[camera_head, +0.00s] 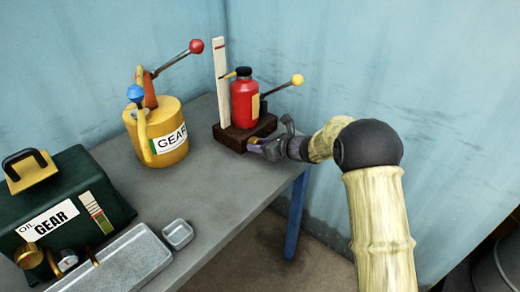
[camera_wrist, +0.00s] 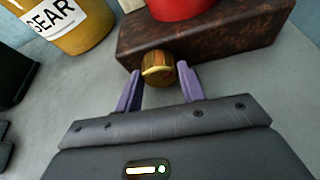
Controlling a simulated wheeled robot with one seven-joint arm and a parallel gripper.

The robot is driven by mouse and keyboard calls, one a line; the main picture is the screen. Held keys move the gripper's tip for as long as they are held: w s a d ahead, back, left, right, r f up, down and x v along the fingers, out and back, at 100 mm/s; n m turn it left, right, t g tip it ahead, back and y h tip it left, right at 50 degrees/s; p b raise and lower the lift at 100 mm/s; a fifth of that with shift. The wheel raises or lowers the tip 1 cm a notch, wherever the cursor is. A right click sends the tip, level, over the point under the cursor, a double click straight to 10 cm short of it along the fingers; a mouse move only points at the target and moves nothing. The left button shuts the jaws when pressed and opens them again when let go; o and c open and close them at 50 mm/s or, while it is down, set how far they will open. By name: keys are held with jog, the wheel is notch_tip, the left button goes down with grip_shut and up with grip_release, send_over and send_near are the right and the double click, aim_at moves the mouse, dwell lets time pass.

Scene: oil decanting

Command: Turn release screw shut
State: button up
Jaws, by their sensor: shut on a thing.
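The release screw (camera_wrist: 158,62) is a round brass knob on the front face of a dark brown block (camera_wrist: 215,32), low under the red jack-like body (camera_wrist: 182,8). In the head view the red body (camera_head: 242,106) stands upright on the block (camera_head: 230,138), with a yellow-knobbed lever (camera_head: 297,80). My gripper (camera_wrist: 159,69) has its purple fingers on either side of the knob and is shut on it. In the head view my gripper (camera_head: 258,147) reaches the block's front from the right, and the knob is largely hidden there.
A yellow GEAR can (camera_head: 168,150) with red and blue knobbed handles stands left of the block. A green oil box (camera_head: 85,195), a grey tray (camera_head: 125,265) and a small dish (camera_head: 178,233) are nearer. Grey tabletop (camera_head: 225,185) is clear between. Blue walls stand behind.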

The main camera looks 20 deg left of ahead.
jog(key=shift+f+n+t+h+b, duration=0.2)
jog(key=shift+n+t+b, duration=0.35)
jog(key=shift+b, duration=1.75)
jog(key=shift+f+n+t+h+b, duration=0.3)
jog(key=shift+n+b, duration=0.45)
jog(key=shift+b, duration=1.5)
jog(key=b, duration=0.2)
jog(key=n+t+b, duration=0.1)
jog(key=b, duration=0.2)
jog(key=shift+s+r, duration=0.15)
jog(key=shift+r, duration=0.1)
jog(key=shift+r+n+b, duration=0.2)
jog(key=shift+n+b, duration=0.2)
jog(key=shift+b, duration=0.45)
jog(key=o, duration=1)
jog(key=p+v, duration=0.1)
jog(key=v, duration=1.6)
jog(key=shift+s+d+p, duration=0.1)
jog(key=shift+s+p, duration=0.15)
jog(key=shift+p, duration=0.1)
